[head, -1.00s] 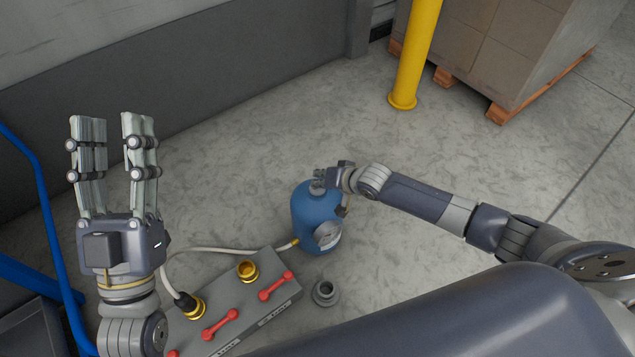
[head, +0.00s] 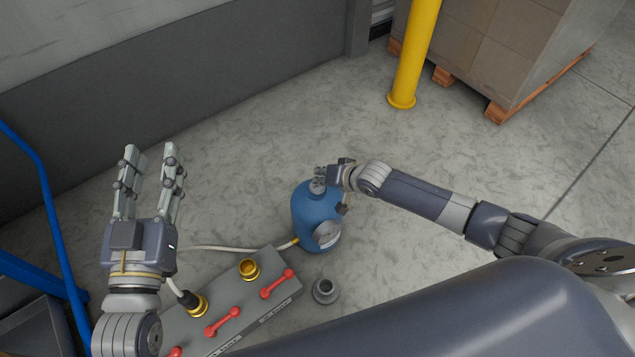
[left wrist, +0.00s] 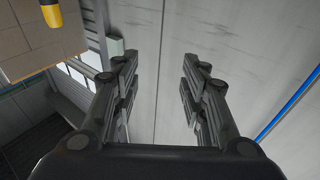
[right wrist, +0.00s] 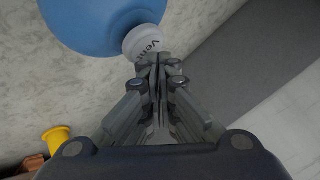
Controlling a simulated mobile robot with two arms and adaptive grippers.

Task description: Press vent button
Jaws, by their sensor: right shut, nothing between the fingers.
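The blue tank (head: 315,205) stands on the floor beside a grey valve block, with a gauge (head: 327,234) on its front. In the right wrist view, a pale round button marked "Vent" (right wrist: 146,41) sticks out from the blue tank (right wrist: 95,20). My right gripper (right wrist: 158,62) is shut and empty, its fingertips right at the button's edge; I cannot tell whether they touch it. In the head view my right gripper (head: 322,177) is at the top of the tank and partly hides the fittings there. My left gripper (head: 152,152) is open and empty, raised left of the tank; it also shows in the left wrist view (left wrist: 161,65).
The grey valve block (head: 225,300) has red handles and brass ports, with a pale hose (head: 215,248) to the tank. A loose grey fitting (head: 325,291) lies on the floor. A yellow post (head: 413,60) and palletised boxes (head: 510,45) stand behind. Blue rails (head: 50,215) are at left.

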